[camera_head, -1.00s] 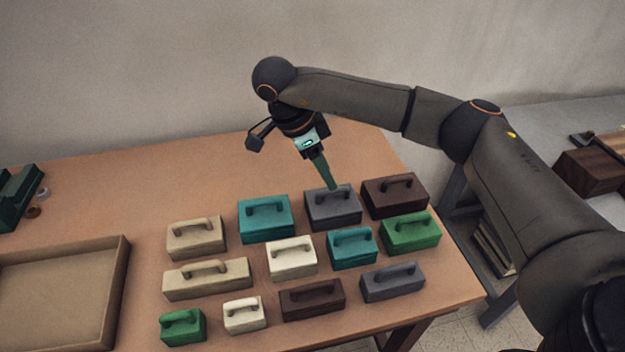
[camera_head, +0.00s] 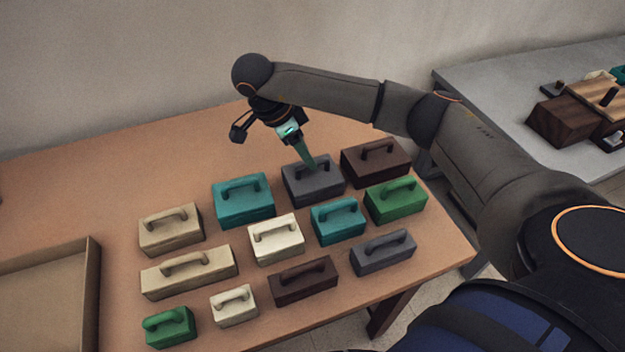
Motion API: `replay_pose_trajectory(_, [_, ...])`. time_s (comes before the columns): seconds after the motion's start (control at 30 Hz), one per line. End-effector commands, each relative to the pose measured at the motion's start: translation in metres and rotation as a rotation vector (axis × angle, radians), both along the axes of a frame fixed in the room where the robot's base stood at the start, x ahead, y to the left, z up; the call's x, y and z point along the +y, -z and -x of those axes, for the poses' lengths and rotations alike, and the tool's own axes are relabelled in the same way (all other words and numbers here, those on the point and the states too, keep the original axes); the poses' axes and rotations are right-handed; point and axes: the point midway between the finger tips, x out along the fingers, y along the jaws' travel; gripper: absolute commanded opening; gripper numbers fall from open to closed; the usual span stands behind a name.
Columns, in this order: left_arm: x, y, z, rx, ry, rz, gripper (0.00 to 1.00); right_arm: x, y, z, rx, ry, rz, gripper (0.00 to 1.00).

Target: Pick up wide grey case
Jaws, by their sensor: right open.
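Two grey cases with handles on top stand on the wooden table. The boxier grey case (camera_head: 312,188) is in the back row, between a teal case and a dark brown one. The other grey case (camera_head: 383,254) is longer and lower, at the front right. My right gripper (camera_head: 309,163) points down at the handle of the back grey case, its fingers seen edge-on and hiding part of that handle. It is open; whether the fingers are around the handle or just above it I cannot tell. My left gripper is out of view.
Close around are a dark brown case (camera_head: 375,165), a teal case (camera_head: 243,203), another teal case (camera_head: 338,224) and a green case (camera_head: 396,202). Tan, cream and other cases stand further left and front. A shallow tray (camera_head: 94,290) is at the left. The back left of the table is clear.

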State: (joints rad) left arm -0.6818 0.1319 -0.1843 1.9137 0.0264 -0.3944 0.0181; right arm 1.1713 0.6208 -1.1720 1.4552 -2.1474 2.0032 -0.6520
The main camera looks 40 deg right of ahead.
Motion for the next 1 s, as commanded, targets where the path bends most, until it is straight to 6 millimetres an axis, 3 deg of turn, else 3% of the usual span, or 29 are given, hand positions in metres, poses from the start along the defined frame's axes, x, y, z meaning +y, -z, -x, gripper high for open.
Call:
replay_pose_trajectory(0.3, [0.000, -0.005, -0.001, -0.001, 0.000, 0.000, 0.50, -0.015, 0.038, 0.007, 0.003, 0.001, 0.000, 0.52])
replay_pose_trajectory(0.57, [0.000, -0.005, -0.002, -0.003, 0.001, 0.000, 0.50, -0.016, 0.040, 0.007, 0.001, 0.000, 0.001, 0.52])
replay_pose_trajectory(1.0, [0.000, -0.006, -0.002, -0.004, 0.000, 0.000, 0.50, -0.016, 0.040, 0.007, 0.001, -0.001, 0.000, 0.03])
